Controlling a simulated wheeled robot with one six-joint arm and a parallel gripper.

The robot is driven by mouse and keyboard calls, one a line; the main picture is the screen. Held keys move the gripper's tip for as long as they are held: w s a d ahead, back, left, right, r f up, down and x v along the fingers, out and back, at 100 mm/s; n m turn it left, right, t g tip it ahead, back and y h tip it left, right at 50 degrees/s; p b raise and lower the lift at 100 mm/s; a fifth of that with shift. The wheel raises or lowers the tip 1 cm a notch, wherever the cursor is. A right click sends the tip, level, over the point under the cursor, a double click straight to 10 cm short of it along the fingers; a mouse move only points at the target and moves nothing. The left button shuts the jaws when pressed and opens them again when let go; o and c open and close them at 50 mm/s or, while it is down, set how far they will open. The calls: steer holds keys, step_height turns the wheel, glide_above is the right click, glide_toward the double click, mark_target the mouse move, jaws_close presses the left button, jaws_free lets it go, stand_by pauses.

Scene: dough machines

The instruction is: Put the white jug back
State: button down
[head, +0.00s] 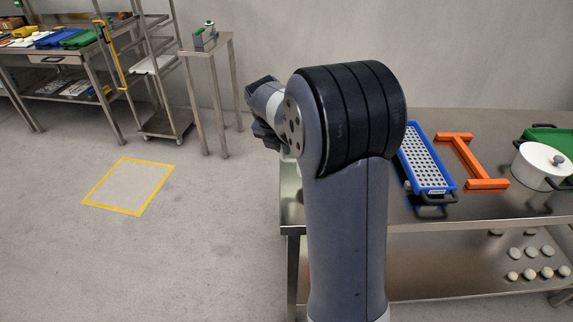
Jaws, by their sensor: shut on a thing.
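I cannot make out the white jug in the head view. My own arm rises large in the middle of the picture and hides part of the steel table (480,208) behind it. The wrist end of my arm points away to the left of the big dark joint, above the left end of the table. My gripper's fingers do not show, so what they hold cannot be seen.
On the table right of my arm lie a blue perforated tray (425,160), an orange frame (468,160) and a lidded white pot (537,168) by a green tray (552,138). A yellow floor square (112,206) is empty. A small stand (212,50) is at the back.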

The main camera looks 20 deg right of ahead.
mark_target(282, 159)
steer(key=shift+f, duration=2.55)
steer(key=c, duration=1.5)
jaws_free()
steer(key=shift+f, duration=0.1)
steer(key=shift+o, duration=0.2)
steer(key=v, duration=1.2)
